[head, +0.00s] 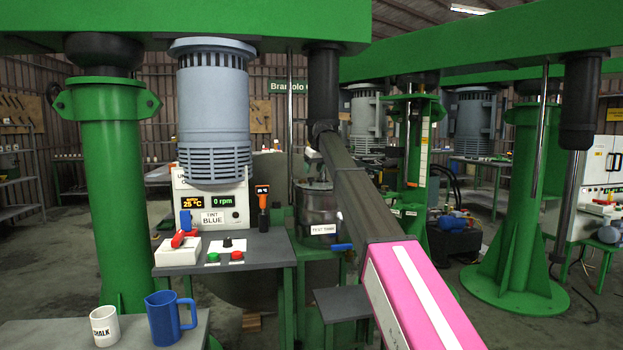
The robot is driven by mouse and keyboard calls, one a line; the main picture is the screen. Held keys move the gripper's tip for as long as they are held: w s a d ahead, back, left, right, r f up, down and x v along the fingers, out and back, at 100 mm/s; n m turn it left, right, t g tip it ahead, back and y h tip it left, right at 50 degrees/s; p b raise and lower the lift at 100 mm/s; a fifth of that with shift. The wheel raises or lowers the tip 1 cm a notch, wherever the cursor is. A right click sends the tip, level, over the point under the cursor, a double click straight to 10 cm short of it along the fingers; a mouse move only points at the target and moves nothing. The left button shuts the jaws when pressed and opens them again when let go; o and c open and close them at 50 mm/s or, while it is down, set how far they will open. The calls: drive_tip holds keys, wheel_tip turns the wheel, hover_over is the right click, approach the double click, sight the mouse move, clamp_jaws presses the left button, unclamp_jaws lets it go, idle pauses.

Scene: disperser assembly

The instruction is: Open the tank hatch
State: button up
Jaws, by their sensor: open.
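The grey metal tank (312,213) stands right of the control table, with a label that seems to read "TEST TANK". My arm reaches in from the lower right and hides the tank's right side. My gripper (314,164) is small in view, just above the tank's top, open and partly hidden by my arm. I cannot tell whether it touches the tank.
The control table (262,250) holds buttons, a red-handled box and a "TINT BLUE" sign. A grey motor (212,115) hangs above it. A green column (112,190) stands left. A mug (104,326) and blue jug (168,318) stand front left. A blue handle (342,247) juts below the tank.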

drive_tip(key=x, duration=0.4)
drive_tip(key=shift+w+f, duration=0.1)
drive_tip(key=shift+f, duration=0.05)
clamp_jaws()
drive_tip(key=shift+d, duration=0.1)
